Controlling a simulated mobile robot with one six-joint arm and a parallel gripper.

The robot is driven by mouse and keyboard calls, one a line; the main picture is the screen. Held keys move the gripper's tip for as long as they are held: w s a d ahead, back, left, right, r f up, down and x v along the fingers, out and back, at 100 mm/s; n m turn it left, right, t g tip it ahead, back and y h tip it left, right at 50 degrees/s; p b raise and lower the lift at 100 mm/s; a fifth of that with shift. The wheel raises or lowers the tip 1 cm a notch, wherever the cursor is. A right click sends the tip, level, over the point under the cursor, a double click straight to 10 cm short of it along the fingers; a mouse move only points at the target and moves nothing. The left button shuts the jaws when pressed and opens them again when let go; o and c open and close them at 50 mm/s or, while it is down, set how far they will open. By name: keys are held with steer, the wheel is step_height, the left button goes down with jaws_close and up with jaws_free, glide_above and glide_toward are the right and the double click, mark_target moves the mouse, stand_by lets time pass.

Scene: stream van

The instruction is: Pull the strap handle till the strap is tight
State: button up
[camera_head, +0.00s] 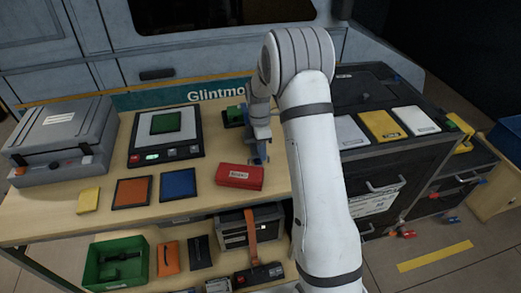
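An orange strap (250,224) runs down the front of a dark box (233,234) on the lower shelf, under the tabletop. Its lower end reaches a dark bar-like piece (259,275) with a reddish end at the shelf front; I cannot tell whether this is the strap handle. The strap's tension cannot be judged. My gripper (259,148) is above the tabletop, behind the red case (239,176), higher than the strap and apart from it. Its fingers are small and partly hidden by my arm, so their opening is unclear.
The tabletop holds a grey case (62,134), a scale-like device (164,153) with a green block, and orange and blue squares. A green bin (116,262) stands on the lower shelf. A dark cabinet (375,84) is right of my arm. The tabletop edge overhangs the strap.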

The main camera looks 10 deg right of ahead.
steer(key=shift+r, duration=0.1)
step_height(320, 180, up, 8)
steer(key=w, duration=0.1)
steer(key=shift+w+f, duration=0.25)
stand_by(0.5)
steer(key=s+r+m+t, duration=0.2)
steer(key=s+r+m, duration=0.8)
steer(key=s, duration=0.4)
steer(key=s+a+r+m+t, duration=0.1)
steer(key=s+m, duration=0.7)
steer(key=s, duration=0.8)
steer(key=shift+s+r+t, duration=0.15)
steer(key=shift+r+t, duration=0.15)
steer(key=shift+t, duration=0.6)
